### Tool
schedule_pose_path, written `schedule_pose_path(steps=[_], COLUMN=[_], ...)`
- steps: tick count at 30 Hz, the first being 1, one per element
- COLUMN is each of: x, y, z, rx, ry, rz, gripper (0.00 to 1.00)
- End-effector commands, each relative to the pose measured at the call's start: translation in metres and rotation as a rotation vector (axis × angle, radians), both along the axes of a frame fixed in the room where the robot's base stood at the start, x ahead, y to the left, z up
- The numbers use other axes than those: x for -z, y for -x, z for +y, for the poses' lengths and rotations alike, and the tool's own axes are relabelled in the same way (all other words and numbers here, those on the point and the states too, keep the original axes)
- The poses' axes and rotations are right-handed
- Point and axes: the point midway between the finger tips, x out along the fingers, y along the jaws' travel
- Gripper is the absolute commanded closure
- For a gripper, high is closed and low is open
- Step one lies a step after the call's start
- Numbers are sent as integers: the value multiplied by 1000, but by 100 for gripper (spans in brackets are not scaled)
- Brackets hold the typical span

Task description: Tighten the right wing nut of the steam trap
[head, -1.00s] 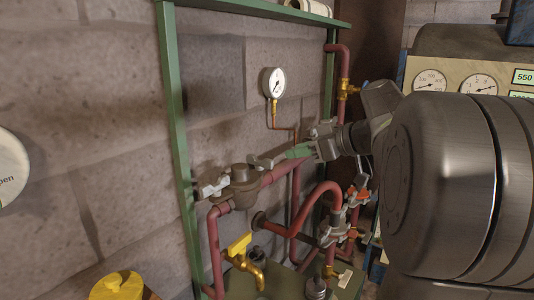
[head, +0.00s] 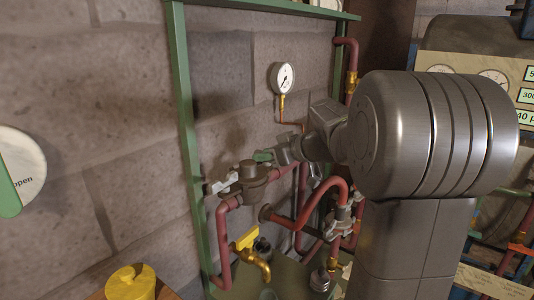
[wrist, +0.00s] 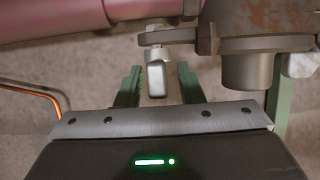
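The steam trap (head: 252,174) is a dark grey body in the red pipe run in the head view. Its left wing nut (head: 221,184) is a light metal piece on its left side. In the wrist view the trap body (wrist: 250,62) is at upper right, and the right wing nut (wrist: 156,78) is a pale upright tab below the flange. My gripper (wrist: 161,80) is open, with a green finger on each side of this nut and visible gaps. In the head view my gripper (head: 264,156) is at the trap's right side and hides the right nut.
A green frame (head: 188,130) surrounds the red pipes (head: 318,205). A pressure gauge (head: 283,77) hangs above my gripper. A yellow tap (head: 248,242) and a yellow-lidded container (head: 131,283) are below. A thin copper pipe (wrist: 35,88) shows in the wrist view.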

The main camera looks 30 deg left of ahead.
Motion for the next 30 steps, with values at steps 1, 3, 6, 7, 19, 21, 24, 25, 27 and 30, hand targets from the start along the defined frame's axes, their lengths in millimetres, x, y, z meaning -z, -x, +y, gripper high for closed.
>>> schedule_pose_path(steps=[1, 3, 6, 7, 19, 21, 24, 25, 27, 30], x=[0, 0, 0, 0, 5, 4, 3, 2, 1, -1], y=[0, 0, 0, 0, 1, 2, 2, 2, 2, 1], z=[0, 0, 0, 0, 0, 0, 1, 1, 1, 0], rx=[0, 0, 0, 0, 73, 124, 200, 222, 271, 330], ry=[0, 0, 0, 0, 3, 2, 3, 4, 4, 6], rz=[0, 0, 0, 0, -2, -4, -1, 0, 1, 2], gripper=[66, 66, 82, 87, 100, 100, 100, 100, 100, 100])
